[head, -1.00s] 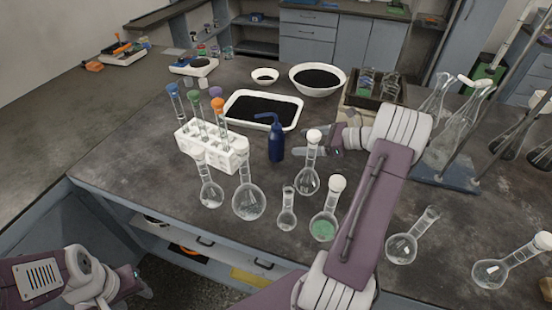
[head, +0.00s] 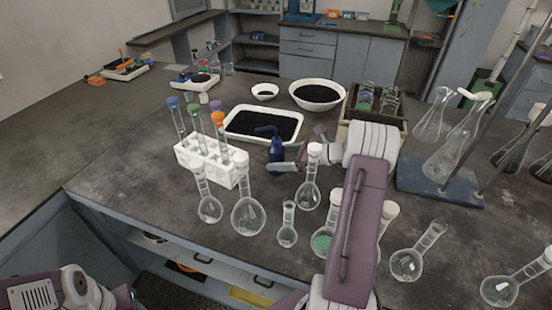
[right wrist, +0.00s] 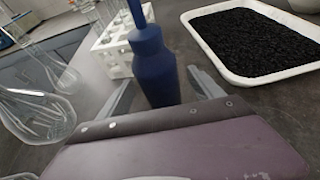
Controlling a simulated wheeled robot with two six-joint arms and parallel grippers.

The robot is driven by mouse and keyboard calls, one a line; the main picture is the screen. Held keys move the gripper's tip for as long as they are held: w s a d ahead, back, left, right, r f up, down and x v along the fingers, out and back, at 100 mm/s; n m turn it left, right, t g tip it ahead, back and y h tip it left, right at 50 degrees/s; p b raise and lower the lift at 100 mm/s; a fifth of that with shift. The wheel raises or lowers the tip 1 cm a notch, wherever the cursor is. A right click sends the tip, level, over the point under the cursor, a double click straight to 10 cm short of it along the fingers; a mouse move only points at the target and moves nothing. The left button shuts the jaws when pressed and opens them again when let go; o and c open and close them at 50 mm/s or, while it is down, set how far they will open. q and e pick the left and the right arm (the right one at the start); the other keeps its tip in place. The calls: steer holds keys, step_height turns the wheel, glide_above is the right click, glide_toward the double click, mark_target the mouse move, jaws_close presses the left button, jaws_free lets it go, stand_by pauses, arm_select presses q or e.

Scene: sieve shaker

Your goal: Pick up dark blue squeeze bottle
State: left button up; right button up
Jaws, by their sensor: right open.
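The dark blue squeeze bottle (head: 276,156) stands upright on the dark bench, between the white tube rack and my right gripper (head: 284,163). It has a bent spout at its top. In the right wrist view the bottle (right wrist: 155,68) is between the two grey fingers of my right gripper (right wrist: 163,88), one on each side. The fingers are open, and I cannot tell whether either touches the bottle. The wrist housing hides the bottle's base in that view. My left arm shows at the bottom left of the head view; its fingers cannot be made out.
The white tube rack (head: 207,165) stands left of the bottle. A white tray of black granules (head: 235,128) lies behind it. Several glass flasks stand in front, including a round one (head: 248,214) and a capped one (head: 309,190) close to my right gripper.

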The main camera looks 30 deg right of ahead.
steer(key=shift+s, duration=0.1)
steer(key=c, duration=0.8)
steer(key=shift+o, duration=0.2)
steer(key=shift+r, duration=0.1)
